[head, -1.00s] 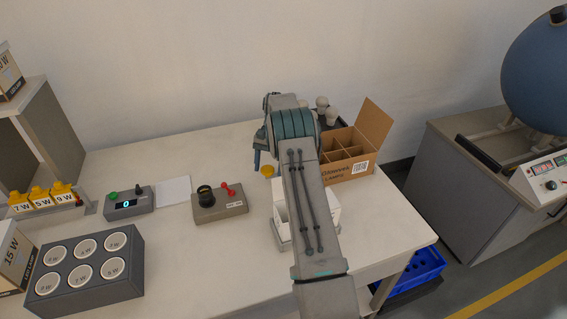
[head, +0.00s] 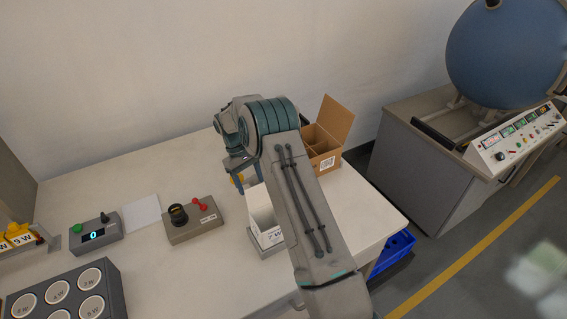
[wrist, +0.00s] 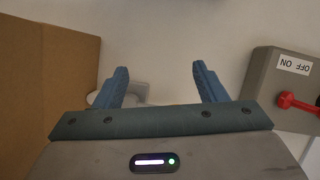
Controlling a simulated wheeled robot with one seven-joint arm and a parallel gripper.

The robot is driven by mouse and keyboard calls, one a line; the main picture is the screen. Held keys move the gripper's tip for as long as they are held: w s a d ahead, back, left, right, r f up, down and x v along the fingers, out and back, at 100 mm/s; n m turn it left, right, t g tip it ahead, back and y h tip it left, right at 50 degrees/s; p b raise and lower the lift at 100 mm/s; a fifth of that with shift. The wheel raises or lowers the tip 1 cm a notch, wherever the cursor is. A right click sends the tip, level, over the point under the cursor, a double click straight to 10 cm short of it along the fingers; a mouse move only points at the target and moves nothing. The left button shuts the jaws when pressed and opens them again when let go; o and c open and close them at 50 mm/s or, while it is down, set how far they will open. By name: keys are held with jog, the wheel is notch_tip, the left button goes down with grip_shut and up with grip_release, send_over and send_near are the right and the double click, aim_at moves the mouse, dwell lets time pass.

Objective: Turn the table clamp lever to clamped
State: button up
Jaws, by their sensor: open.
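A red lever (head: 200,204) sits on a grey box (head: 207,228) on the table, beside a black round socket (head: 178,214). The lever also shows at the right edge of the wrist view (wrist: 298,102), by a label reading OFF and ON. I see no clamp marking, so I cannot tell whether this is the table clamp lever. My gripper (wrist: 161,70) is open with nothing between its fingers. In the head view, it is beyond and to the right of the grey box, partly hidden by my arm.
An open cardboard box (head: 326,150) stands at the back right, close to my gripper. A white box (head: 262,208) stands nearer. A display box (head: 95,234) and a dark tray of round cups (head: 112,292) are at left. Bare table lies at the back left.

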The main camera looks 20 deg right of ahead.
jog(key=n, duration=0.1)
jog(key=d+n+p, duration=0.1)
jog(key=p, duration=0.1)
jog(key=shift+s+d+r+n+t+h, duration=0.2)
jog(key=shift+s+r+n+t+h, duration=0.1)
jog(key=shift+r+n+h, duration=0.1)
jog(key=d+n+h+p, duration=0.1)
jog(key=n+p, duration=0.2)
jog(key=shift+d+t, duration=0.4)
jog(key=b+v, duration=0.4)
jog(key=v, duration=0.9)
jog(key=s+d+r+m+t+y+b, duration=0.1)
jog(key=s+r+m+b, duration=0.2)
jog(key=s, duration=0.7)
jog(key=s+d+r+m+t+y+b, duration=0.1)
jog(key=s+d+r+m+t+b, duration=0.1)
jog(key=s, duration=0.9)
jog(key=shift+r+m+b, duration=0.8)
jog(key=shift+r+b, duration=0.3)
jog(key=shift+r, duration=0.25)
